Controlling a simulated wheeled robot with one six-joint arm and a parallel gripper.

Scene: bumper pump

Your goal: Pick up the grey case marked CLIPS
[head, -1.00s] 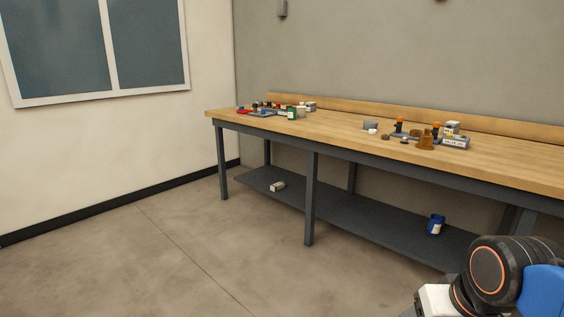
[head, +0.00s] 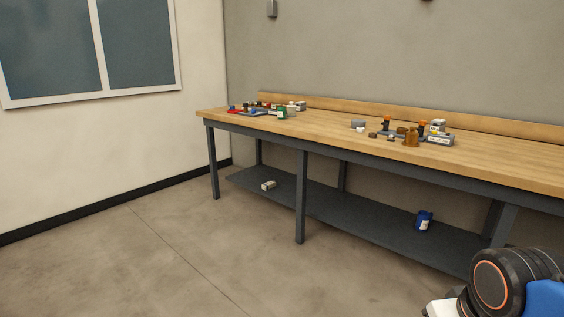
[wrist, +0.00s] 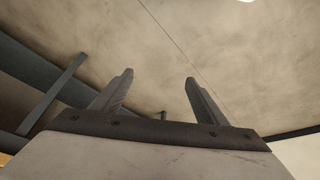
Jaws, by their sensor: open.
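A grey case with a pale label (head: 440,139) stands at the right end of the right-hand group on the bench. A plain-looking grey box (head: 358,123) stands at the left of that group. The lettering is too small to read, so I cannot tell which one, if either, is marked CLIPS. My gripper (wrist: 158,79) is open and empty in the wrist view, with bare floor behind its fingers. It is away from the bench-top things.
The long wooden bench (head: 320,135) has dark legs and a low shelf (head: 350,206). A brown jar (head: 411,138) stands close beside the labelled case. Another group surrounds a green item (head: 282,113) at the left. A blue container (head: 424,221) and a small box (head: 268,185) are on the shelf. The floor in front is clear.

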